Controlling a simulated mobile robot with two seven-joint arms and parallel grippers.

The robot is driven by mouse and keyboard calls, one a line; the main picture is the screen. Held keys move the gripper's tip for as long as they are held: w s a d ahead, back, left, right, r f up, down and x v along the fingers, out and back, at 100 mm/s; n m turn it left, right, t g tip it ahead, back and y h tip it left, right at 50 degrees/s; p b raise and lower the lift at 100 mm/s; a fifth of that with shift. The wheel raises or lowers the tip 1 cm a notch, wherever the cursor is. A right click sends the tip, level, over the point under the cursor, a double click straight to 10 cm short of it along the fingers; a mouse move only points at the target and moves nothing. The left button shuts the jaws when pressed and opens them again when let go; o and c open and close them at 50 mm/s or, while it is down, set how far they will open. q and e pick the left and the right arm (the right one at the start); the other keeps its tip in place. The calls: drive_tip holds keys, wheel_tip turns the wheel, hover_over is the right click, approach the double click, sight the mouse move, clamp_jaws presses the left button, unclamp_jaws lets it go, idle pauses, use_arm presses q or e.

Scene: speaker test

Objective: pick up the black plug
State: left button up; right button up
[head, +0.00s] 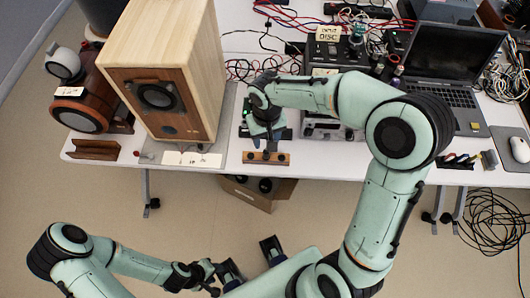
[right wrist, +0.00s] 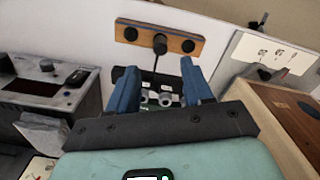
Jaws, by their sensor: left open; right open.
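The black plug (right wrist: 160,44) shows in the right wrist view at the middle of a wooden strip (right wrist: 145,34), with a dark lead running from it toward my right gripper (right wrist: 158,75). The strip has a dark round hole on each side of the plug. My right gripper is open, its two blue fingers apart, with the plug just beyond and between the tips; nothing is seen in its grasp. In the head view the strip (head: 253,157) lies at the table's front edge, and the right hand partly hides what is behind it. My left gripper (head: 214,278) is open, low and away from the table.
A large wooden speaker (head: 205,60) stands left of the right hand, with a white label card (head: 192,159) before it. A laptop (head: 450,60), grey devices and tangled cables crowd the table's right. An open cardboard box (head: 262,199) is on the floor below the strip.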

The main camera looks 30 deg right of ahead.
sight(266, 155)
wheel_tip(266, 155, down, 8)
drive_tip(key=shift+s+a+f, duration=0.1)
idle(0.4)
clamp_jaws()
